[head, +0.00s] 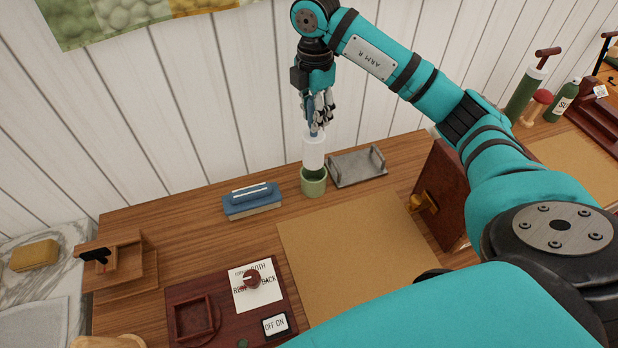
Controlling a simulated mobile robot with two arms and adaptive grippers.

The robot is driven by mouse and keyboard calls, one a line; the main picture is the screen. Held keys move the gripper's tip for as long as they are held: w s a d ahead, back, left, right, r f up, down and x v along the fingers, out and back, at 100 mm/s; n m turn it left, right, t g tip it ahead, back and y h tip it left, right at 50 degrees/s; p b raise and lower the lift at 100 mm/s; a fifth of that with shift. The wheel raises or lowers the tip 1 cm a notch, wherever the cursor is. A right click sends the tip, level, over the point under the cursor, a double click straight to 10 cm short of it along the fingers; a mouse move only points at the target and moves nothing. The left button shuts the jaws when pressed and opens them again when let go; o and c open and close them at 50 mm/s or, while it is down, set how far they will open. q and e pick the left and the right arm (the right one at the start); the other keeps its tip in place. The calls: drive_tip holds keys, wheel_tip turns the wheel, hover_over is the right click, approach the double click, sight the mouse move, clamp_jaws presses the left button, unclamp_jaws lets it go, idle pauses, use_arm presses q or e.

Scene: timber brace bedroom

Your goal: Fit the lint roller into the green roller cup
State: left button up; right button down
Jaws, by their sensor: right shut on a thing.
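The lint roller (314,152) has a white cylinder and a blue handle, and it stands upright. Its lower end is at the mouth of the green roller cup (314,184), which stands near the back of the wooden desk. A darker band shows between the white cylinder and the cup rim; I cannot tell how deep the roller sits. My right gripper (317,120) points down from above and is shut on the blue handle. My left gripper is not in view.
A grey metal tray (357,168) stands just right of the cup. A blue box (252,201) lies to the left. A tan mat (350,250) leaves clear room in front. A dark red upright panel with a brass knob (422,203) stands right, near my right arm.

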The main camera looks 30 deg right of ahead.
sight(314, 146)
drive_tip(key=shift+w+d+f+m, duration=0.1)
drive_tip(key=shift+f+m, duration=0.05)
drive_tip(key=shift+m, duration=0.15)
wheel_tip(314, 146, down, 9)
drive_tip(key=p, duration=0.2)
drive_tip(key=shift+p, duration=0.3)
drive_tip(key=shift+f, duration=0.3)
drive_tip(key=shift+f, duration=0.15)
drive_tip(key=c, duration=1)
unclamp_jaws()
